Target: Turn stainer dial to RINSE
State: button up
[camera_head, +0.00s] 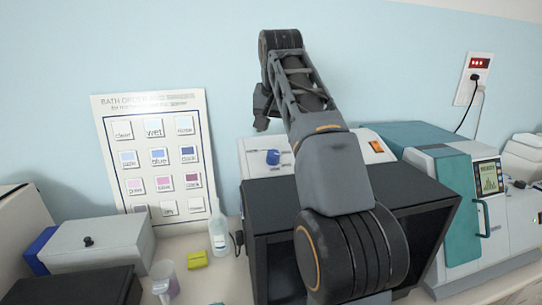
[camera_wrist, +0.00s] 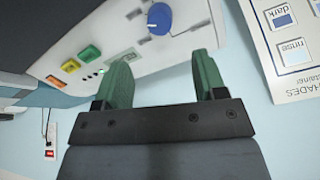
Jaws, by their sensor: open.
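The stainer's blue dial (camera_head: 273,157) sits on the white sloped panel (camera_head: 254,168) above a dark open-fronted box. In the wrist view the dial (camera_wrist: 160,18) is near the top edge, with small marks around it that I cannot read. Which setting it points to is unclear. My gripper (camera_wrist: 163,78) is open and empty, its two green fingers apart. The dial lies beyond the fingertips, roughly in line with the gap between them, and is not held. In the head view my gripper (camera_head: 262,108) hangs above and a little left of the dial, its fingers hard to make out.
Orange, yellow and green buttons (camera_wrist: 88,53) sit on the panel. A bath order chart (camera_head: 155,155) leans on the wall at left. A teal machine (camera_head: 450,200) stands right.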

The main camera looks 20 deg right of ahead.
aim_at(273, 154)
jog(key=b+x, duration=0.1)
jog(key=x, duration=0.9)
jog(key=shift+f, duration=0.25)
jog(key=c, duration=0.9)
